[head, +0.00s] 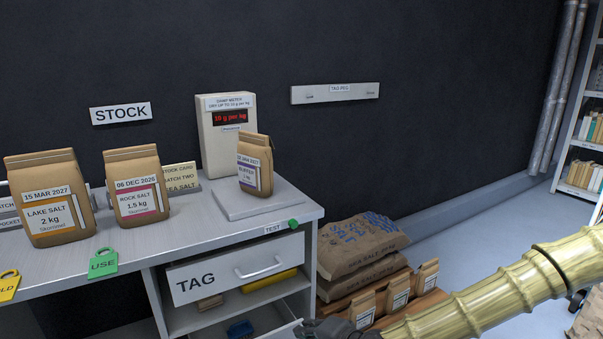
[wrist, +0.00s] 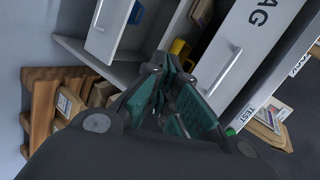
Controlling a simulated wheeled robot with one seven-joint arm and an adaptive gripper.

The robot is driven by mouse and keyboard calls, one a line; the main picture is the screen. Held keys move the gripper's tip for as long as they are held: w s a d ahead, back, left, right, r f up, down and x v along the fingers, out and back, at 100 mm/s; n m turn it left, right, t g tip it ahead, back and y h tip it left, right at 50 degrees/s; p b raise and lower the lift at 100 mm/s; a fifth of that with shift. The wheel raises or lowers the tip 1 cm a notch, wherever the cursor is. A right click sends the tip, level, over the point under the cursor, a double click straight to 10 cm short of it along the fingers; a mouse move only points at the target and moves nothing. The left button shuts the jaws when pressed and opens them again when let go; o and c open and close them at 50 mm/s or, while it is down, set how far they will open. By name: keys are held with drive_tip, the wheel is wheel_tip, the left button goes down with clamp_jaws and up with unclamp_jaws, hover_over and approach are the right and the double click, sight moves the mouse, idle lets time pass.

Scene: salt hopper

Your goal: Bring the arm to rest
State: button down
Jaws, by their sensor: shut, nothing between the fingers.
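My arm reaches in from the right side of the head view, a bamboo-coloured tube running down to the lower middle. My gripper (head: 318,330) is partly cut off at the bottom edge there, in front of the open lower part of the bench. In the wrist view my gripper (wrist: 172,92) fills the middle, its green-padded fingers shut and empty. Behind the fingers are the drawer marked TAG (wrist: 240,50) and the lower shelf space. The fingertips are close to the bench front, but I cannot tell the gap.
The bench (head: 200,232) carries several salt bags, and a damp meter (head: 228,150) reading 10 g per kg. One bag (head: 255,165) stands on its plate. Sacks (head: 360,245) and small bags (head: 362,308) sit right of the bench. A bookshelf (head: 585,130) stands far right.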

drive_tip(key=s+d+f+n+g+h, duration=0.1)
drive_tip(key=s+d+f+n+g, duration=0.15)
drive_tip(key=s+f, duration=0.75)
drive_tip(key=s+d+f+n+g+h, duration=0.1)
drive_tip(key=s+f+n+g+h, duration=0.15)
drive_tip(key=s+f, duration=0.7)
drive_tip(key=s+d+f+n+g+h, duration=0.2)
drive_tip(key=s+d+f, duration=0.3)
drive_tip(key=s+d, duration=0.3)
drive_tip(key=s+d+f+n+g+h, duration=0.1)
drive_tip(key=s+d+f+g+h, duration=0.1)
drive_tip(key=s+d+f, duration=0.55)
wheel_tip(320, 180, up, 27)
drive_tip(key=w+d+p, duration=0.1)
drive_tip(key=d+p, duration=0.1)
drive_tip(key=p, duration=2.2)
drive_tip(key=shift+f, duration=0.2)
